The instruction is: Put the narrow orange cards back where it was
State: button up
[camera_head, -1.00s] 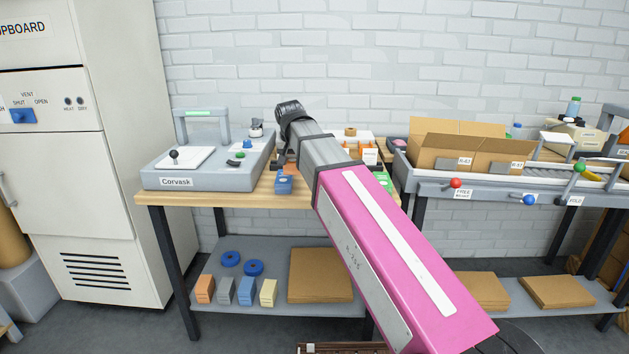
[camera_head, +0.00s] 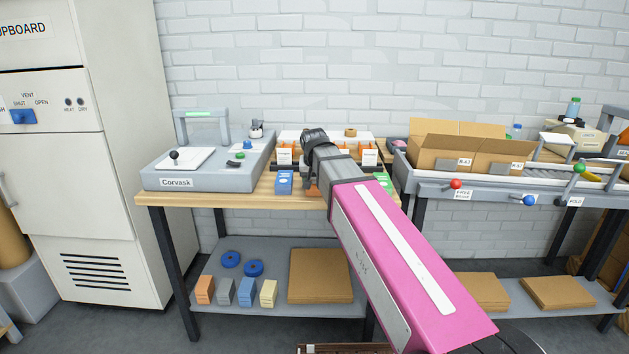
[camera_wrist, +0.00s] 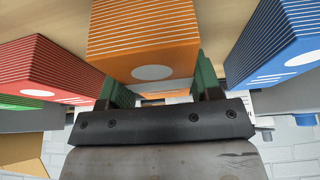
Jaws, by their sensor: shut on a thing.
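My gripper (camera_wrist: 161,85) is shut on an orange pack of cards (camera_wrist: 145,35) in the wrist view. The pack has pale stripes and a white oval, and sits between the green fingertips. In the head view my own arm hides most of the gripper and the pack, over the wooden bench (camera_head: 260,196). A blue pack (camera_head: 284,182) stands left of the gripper in the head view; a blue pack (camera_wrist: 275,45) also shows at the right of the wrist view. A red pack (camera_wrist: 45,70) is at the left of the wrist view.
A green item (camera_head: 384,180) is right of my arm on the bench. White-labelled holders (camera_head: 284,157) stand behind. The grey Corvask machine (camera_head: 205,168) fills the bench's left end. An open cardboard box (camera_head: 440,152) sits on the conveyor at right.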

jog(key=o, duration=1.1)
jog(key=shift+f, duration=0.1)
jog(key=v, duration=1.2)
